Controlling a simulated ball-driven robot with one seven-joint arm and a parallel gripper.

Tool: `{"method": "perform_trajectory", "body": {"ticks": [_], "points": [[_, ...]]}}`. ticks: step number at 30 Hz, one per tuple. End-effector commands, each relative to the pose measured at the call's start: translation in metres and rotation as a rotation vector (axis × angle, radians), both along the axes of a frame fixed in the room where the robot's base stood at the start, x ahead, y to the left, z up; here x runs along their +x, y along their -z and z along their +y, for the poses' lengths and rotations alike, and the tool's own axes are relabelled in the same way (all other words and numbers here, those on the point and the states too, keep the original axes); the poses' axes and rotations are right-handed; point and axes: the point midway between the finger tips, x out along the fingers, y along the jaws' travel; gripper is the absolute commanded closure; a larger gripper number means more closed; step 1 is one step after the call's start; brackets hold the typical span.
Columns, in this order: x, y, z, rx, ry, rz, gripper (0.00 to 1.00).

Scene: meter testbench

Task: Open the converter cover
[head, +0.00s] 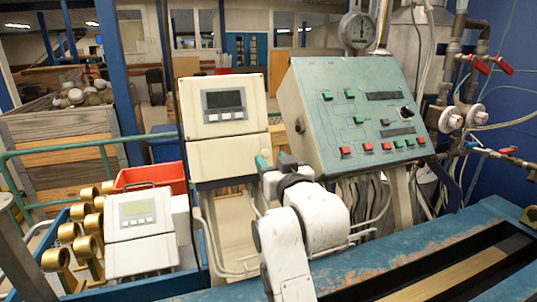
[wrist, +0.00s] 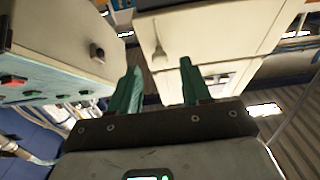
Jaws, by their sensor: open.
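In the head view a white converter box (head: 223,106) with a dark display stands upright, a plain lower panel (head: 228,158) beneath it. Both look closed; I cannot tell which part is the cover. My gripper (head: 266,162) is at the lower panel's right edge, largely hidden behind my white arm. In the wrist view my gripper (wrist: 158,82) is open, its two green fingers apart with nothing between them. A pale casing (wrist: 215,28) lies beyond the fingertips; contact cannot be told.
A green-faced control console (head: 360,115) with buttons stands close on the right. A second white meter box (head: 138,226) sits at lower left beside brass fittings (head: 72,236) and a red bin (head: 150,177). A blue bench (head: 400,257) runs along the front right.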

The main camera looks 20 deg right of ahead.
Motion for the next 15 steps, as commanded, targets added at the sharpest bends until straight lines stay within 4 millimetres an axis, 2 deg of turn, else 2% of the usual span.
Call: {"method": "perform_trajectory", "body": {"ticks": [6, 15], "points": [[0.024, -0.001, -0.001, 0.001, 0.001, 0.000, 0.52], [0.030, 0.000, 0.000, 0.001, 0.000, 0.001, 0.52]]}}
